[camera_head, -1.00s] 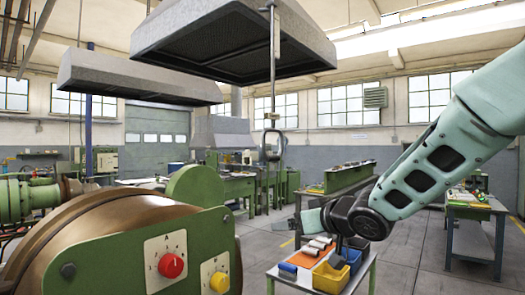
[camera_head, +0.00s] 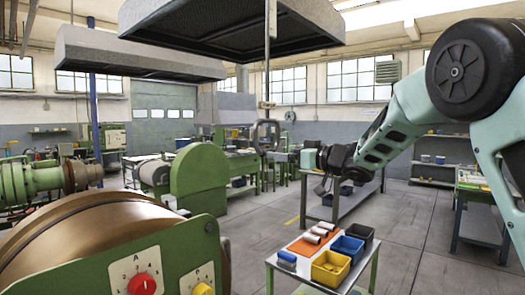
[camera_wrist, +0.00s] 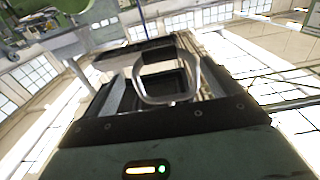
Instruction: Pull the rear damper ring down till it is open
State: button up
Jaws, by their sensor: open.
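A grey damper ring (camera_head: 255,134) hangs at the lower end of a thin vertical rod (camera_head: 268,60) in front of the near hood. I cannot tell from the pictures whether it is the rear one. My gripper (camera_head: 309,158) is open and empty, to the right of the ring and slightly lower in the head view, its fingers pointing left. In the wrist view the ring (camera_wrist: 197,75) looks like a large rounded loop ahead of my gripper (camera_wrist: 163,88), between the two spread fingers in the picture. I see no contact; the depth between them is unclear.
The near hood (camera_head: 230,30) and a further hood (camera_head: 130,55) hang overhead. A green machine with a brown drum (camera_head: 90,240) and knobs fills the lower left. A small table (camera_head: 310,288) with yellow and blue bins stands below my arm.

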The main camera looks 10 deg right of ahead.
aim_at(262, 151)
jog(key=p+x, duration=0.2)
jog(key=x, duration=0.7)
jog(key=shift+w+a, duration=0.1)
jog(key=shift+c, duration=0.3)
